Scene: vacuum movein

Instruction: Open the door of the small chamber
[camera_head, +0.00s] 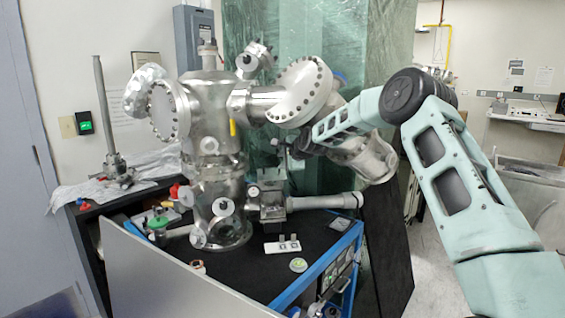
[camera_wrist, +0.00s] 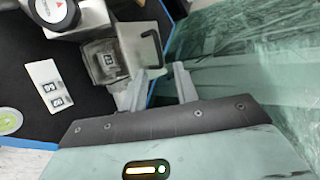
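The small chamber (camera_head: 270,205) is a metal box low on the front of the large steel vacuum vessel in the head view. In the wrist view it shows as a box with a square window (camera_wrist: 104,62). A flat metal plate, which looks like its door (camera_wrist: 134,50), stands on the box's right side with a thin black handle (camera_wrist: 157,42). My gripper (camera_wrist: 163,78) is open and empty. Its two pale fingers are near the lower end of the handle; I cannot tell whether they touch it. In the head view my gripper (camera_head: 284,150) is small and partly hidden above the chamber.
A white plate with two small blocks (camera_head: 283,246) and a round green-centred disc (camera_head: 298,265) lie on the black tabletop. A flanged steel tube (camera_head: 300,92) juts out near my arm. A horizontal steel cylinder (camera_head: 325,201) extends right of the chamber. Green plastic sheeting (camera_wrist: 255,60) hangs behind.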

